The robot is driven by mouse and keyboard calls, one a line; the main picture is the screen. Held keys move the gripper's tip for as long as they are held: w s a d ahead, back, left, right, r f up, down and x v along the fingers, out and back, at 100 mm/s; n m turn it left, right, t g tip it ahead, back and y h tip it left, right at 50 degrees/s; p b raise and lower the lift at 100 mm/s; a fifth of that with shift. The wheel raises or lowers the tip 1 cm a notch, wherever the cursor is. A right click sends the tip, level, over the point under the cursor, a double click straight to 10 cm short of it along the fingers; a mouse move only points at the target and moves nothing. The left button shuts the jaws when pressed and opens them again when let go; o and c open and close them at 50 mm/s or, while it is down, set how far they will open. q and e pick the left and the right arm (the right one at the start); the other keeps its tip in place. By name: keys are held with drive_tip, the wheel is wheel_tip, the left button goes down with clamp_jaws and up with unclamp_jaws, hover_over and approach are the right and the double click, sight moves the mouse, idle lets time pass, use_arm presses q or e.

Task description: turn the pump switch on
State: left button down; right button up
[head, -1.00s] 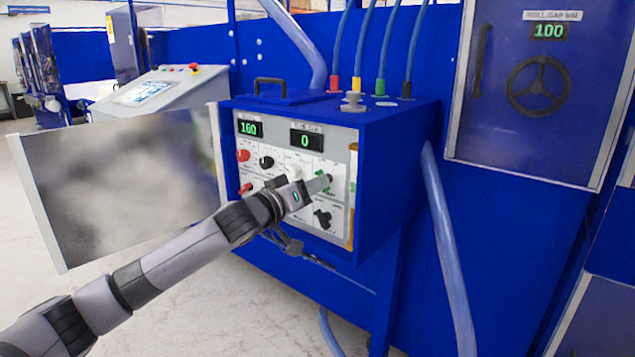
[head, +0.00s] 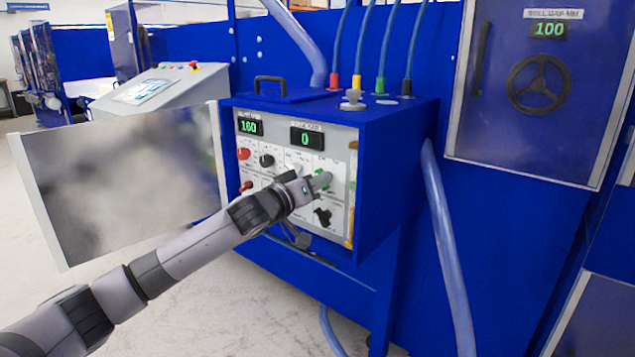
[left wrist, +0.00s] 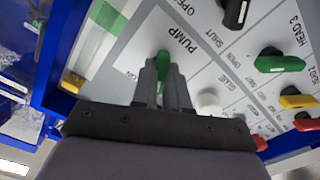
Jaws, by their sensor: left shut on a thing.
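The pump switch is a green knob (left wrist: 163,62) on the light panel, under the printed word PUMP in the left wrist view. My left gripper (left wrist: 163,75) is shut on it, with one finger on each side. The fingers hide much of the knob, so I cannot tell its exact setting. In the head view my left gripper (head: 322,181) reaches the right part of the control panel (head: 340,200), and a bit of green shows beside the fingers. My right gripper is not in view.
The blue control box (head: 385,150) has displays reading 160 (head: 250,126) and 0 (head: 306,139). A black knob (head: 323,216) sits just below my gripper. An open door (head: 115,185) stands to the left. A blue hose (head: 447,245) hangs at the right.

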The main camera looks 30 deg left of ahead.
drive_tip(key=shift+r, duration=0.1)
use_arm(q)
drive_tip(key=shift+m+p, duration=3.65)
drive_tip(key=shift+m, duration=2.25)
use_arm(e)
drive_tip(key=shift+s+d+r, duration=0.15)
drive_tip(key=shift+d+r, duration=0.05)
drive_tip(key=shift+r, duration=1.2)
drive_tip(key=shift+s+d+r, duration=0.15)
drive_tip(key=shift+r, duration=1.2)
use_arm(q)
drive_tip(key=c, duration=1.1)
unclamp_jaws()
drive_tip(key=shift+c, duration=0.2)
drive_tip(key=shift+s, duration=0.1)
drive_tip(key=s+b, duration=0.1)
drive_tip(key=s, duration=0.6)
drive_tip(key=shift+a, duration=0.25)
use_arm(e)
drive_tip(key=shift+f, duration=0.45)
